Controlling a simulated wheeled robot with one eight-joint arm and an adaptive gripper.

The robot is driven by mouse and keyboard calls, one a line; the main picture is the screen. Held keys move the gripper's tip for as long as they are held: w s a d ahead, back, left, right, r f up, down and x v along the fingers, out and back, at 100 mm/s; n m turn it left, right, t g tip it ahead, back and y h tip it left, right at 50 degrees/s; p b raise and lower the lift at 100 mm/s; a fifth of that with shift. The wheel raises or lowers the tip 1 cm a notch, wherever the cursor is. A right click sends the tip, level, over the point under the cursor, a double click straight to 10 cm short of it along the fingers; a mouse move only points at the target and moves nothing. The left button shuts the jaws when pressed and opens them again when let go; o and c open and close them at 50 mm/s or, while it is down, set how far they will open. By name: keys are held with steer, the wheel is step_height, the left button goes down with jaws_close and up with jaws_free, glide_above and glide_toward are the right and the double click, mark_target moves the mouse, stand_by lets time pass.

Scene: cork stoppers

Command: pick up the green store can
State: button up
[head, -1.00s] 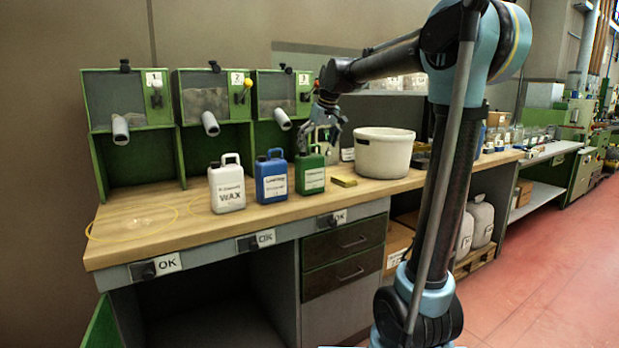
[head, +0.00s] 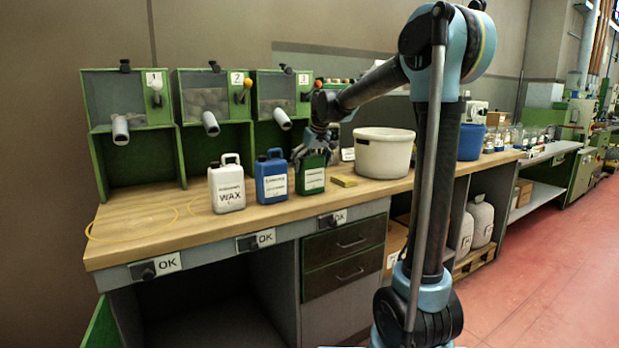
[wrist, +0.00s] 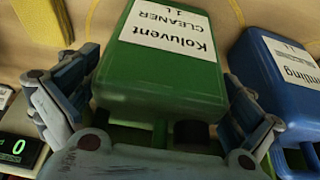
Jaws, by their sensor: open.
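The green can (head: 311,180) stands upright on the wooden bench, right of the blue can (head: 272,181). In the wrist view the green can (wrist: 165,82) fills the middle, its white label reading "Koluvent CLEANER 1 L" upside down. My gripper (head: 312,152) is at the top of the green can. In the wrist view my gripper (wrist: 158,105) is open, with one finger on each side of the can. I cannot tell whether either finger touches it. The right finger is between the green can and the blue can (wrist: 282,85).
A white wax can (head: 227,188) stands left of the blue can. A yellow block (head: 344,181) and a cream tub (head: 382,155) are to the right. A display reading 0 (wrist: 18,146) shows in the wrist view. Numbered green dispensers stand behind.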

steer(key=shift+c, duration=0.6)
steer(key=c, duration=1.6)
steer(key=shift+r, duration=0.15)
steer(key=shift+c, duration=0.2)
